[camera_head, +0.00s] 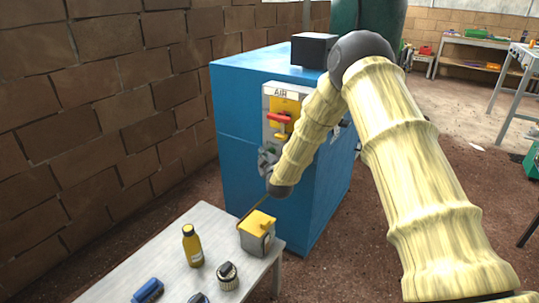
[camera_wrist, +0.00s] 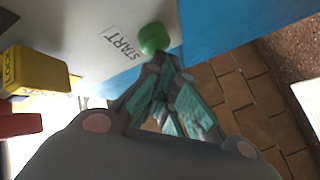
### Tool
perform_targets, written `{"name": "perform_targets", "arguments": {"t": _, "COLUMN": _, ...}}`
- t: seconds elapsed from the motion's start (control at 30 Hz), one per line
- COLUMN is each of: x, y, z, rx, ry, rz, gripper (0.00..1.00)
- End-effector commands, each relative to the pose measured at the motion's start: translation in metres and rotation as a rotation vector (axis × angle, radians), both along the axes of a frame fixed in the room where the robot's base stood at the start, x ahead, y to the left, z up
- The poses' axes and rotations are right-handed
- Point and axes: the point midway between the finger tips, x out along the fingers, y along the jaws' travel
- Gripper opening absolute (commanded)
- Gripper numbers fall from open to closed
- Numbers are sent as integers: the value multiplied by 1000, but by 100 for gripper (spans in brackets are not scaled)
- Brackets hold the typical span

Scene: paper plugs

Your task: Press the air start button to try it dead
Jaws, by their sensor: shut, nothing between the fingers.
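The green start button (camera_wrist: 153,39) sits on a pale panel beside a label reading START (camera_wrist: 120,43) in the wrist view. My gripper (camera_wrist: 172,60) is shut and empty, its fingertips just below the button in the picture. I cannot tell whether they touch it. The yellow block (camera_wrist: 38,70) and red handle (camera_wrist: 20,125) show at the wrist view's left.
A grey table (camera_head: 155,262) stands in front of the cabinet. It holds a yellow-lidded box (camera_head: 257,232), a yellow bottle (camera_head: 192,246), a small jar (camera_head: 228,276) and a blue cylinder (camera_head: 148,290). A brick wall (camera_head: 90,120) closes off the left.

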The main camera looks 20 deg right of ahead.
Motion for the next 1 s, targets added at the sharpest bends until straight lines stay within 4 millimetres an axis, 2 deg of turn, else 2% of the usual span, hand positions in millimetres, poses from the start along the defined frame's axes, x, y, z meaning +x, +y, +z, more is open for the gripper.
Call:
{"name": "perform_targets", "arguments": {"t": 0.37, "x": 0, "y": 0, "z": 0, "rx": 0, "ry": 0, "rz": -1, "gripper": 0}}
{"name": "perform_targets", "arguments": {"t": 1.0, "x": -11, "y": 14, "z": 0, "rx": 0, "ry": 0, "rz": 0, "gripper": 0}}
